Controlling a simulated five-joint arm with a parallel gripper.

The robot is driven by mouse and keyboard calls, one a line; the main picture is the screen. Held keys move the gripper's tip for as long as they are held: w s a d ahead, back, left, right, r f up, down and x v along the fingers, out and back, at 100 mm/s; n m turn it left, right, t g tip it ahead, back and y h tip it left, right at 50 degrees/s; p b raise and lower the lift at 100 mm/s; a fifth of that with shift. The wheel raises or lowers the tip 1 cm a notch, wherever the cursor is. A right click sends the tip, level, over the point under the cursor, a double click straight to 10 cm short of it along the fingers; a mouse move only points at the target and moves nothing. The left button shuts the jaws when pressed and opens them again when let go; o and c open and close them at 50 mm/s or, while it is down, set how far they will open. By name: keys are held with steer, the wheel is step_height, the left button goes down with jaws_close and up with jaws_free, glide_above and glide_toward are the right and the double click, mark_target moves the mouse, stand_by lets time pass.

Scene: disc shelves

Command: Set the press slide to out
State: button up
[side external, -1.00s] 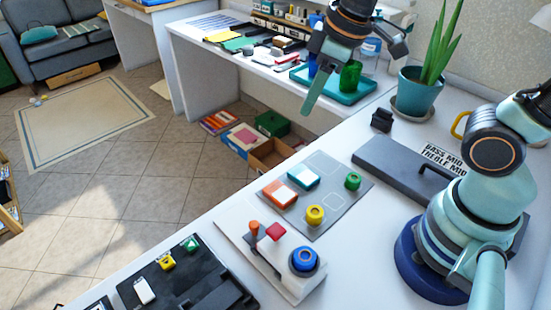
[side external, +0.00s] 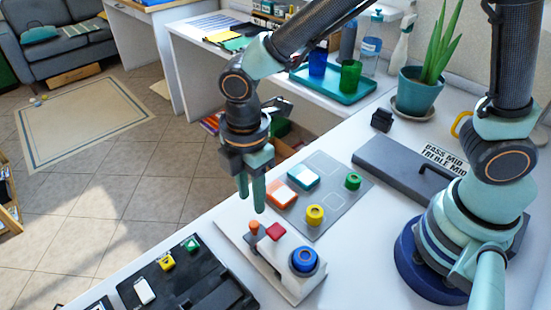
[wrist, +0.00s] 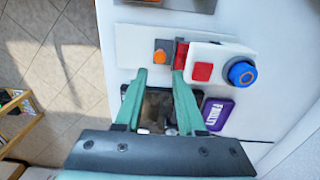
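The press is a white block device (side external: 290,281) on a light base near the table's front edge. It carries an orange-topped post (side external: 254,227), a red block (side external: 276,231) and a blue round knob (side external: 305,259). In the wrist view the orange top (wrist: 160,57), a red part beside it (wrist: 181,55), a red square (wrist: 203,72) and the blue knob (wrist: 242,73) show. I cannot tell which part is the slide or its setting. My gripper (side external: 251,202) hangs above the orange post, fingers down, apart and empty. Its fingertips (wrist: 160,78) also show in the wrist view.
A grey plate (side external: 331,213) with coloured blocks and knobs lies behind the press. A black panel (side external: 215,290) lies at the front left. A grey case (side external: 385,169) is at the right.

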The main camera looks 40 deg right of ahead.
mark_target(254, 223)
step_height(254, 223, down, 7)
steer(key=shift+f, duration=0.2)
stand_by(0.3)
jaws_close()
steer(key=shift+r, duration=0.1)
stand_by(1.2)
